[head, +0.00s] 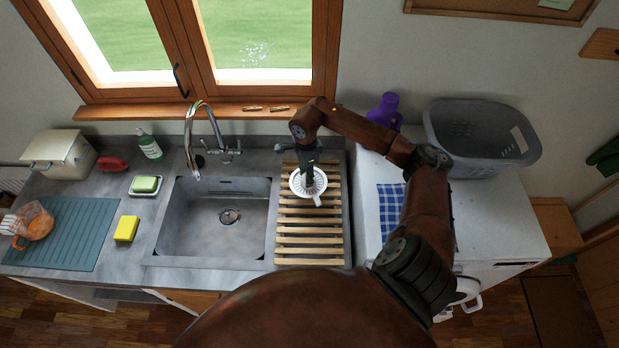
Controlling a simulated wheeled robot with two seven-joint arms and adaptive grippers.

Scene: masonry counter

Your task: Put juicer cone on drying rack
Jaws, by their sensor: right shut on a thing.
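The white juicer cone (299,185) is at the upper part of the wooden slatted drying rack (309,239), to the right of the sink. My right gripper (309,177) points down into the middle of the cone and is shut on it. The cone is over the slats; I cannot tell whether it rests on them or is held just above. The fingertips are partly hidden inside the cone. My left gripper is not in view.
The empty sink (214,233) with its tall tap (190,135) lies left of the rack. A yellow sponge (127,228), a green soap bar (145,184) and an orange-stained jug (36,222) are further left. A grey basket (480,137) and purple bottle (386,111) stand right. The rack's lower slats are clear.

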